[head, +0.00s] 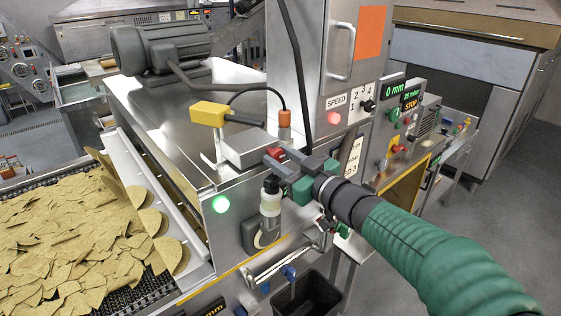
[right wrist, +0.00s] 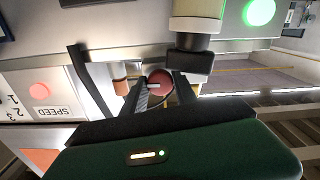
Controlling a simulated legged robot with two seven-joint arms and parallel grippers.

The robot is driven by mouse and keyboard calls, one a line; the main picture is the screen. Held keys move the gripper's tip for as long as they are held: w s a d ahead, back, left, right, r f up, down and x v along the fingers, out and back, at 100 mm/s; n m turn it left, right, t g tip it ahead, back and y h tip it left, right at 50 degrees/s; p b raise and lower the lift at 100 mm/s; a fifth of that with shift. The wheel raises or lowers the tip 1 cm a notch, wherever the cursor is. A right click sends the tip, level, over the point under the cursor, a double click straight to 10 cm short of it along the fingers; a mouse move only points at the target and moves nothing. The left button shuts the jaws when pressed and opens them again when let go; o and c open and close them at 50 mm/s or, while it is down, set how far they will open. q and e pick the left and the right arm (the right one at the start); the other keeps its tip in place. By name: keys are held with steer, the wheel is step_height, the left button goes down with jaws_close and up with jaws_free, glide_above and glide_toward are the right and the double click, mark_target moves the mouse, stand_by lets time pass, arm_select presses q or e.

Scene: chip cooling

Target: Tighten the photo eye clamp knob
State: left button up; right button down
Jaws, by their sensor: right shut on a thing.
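The yellow photo eye (head: 208,114) with its dark barrel sits above a metal bracket block (head: 246,147) on top of the machine housing. The red clamp knob (head: 273,153) is at the right end of this block. In the right wrist view the round red knob (right wrist: 158,80) shows between my dark fingertips. My right gripper (head: 280,160) has reached in from the right and is shut on the knob; the fingers partly cover it. The wrist view also shows the gripper (right wrist: 158,92) with one finger on each side of the knob. My left gripper is out of view.
A white bottle (head: 270,203) with a dark cap stands just below the gripper. An orange-capped fitting (head: 284,118) with a cable is close above. A green lamp (head: 221,204) glows on the housing. Chips lie on the conveyor (head: 115,305) at left. The SPEED panel (head: 337,102) is behind.

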steer(key=c, duration=1)
jaws_free()
steer(key=shift+o, duration=0.2)
steer(key=shift+d, duration=0.1)
steer(key=shift+s+d+f+b, duration=0.1)
steer(key=shift+s+d+b, duration=0.15)
steer(key=shift+s+b, duration=0.1)
steer(key=b+v, duration=0.4)
steer(key=v, duration=1.2)
steer(key=shift+w, duration=0.15)
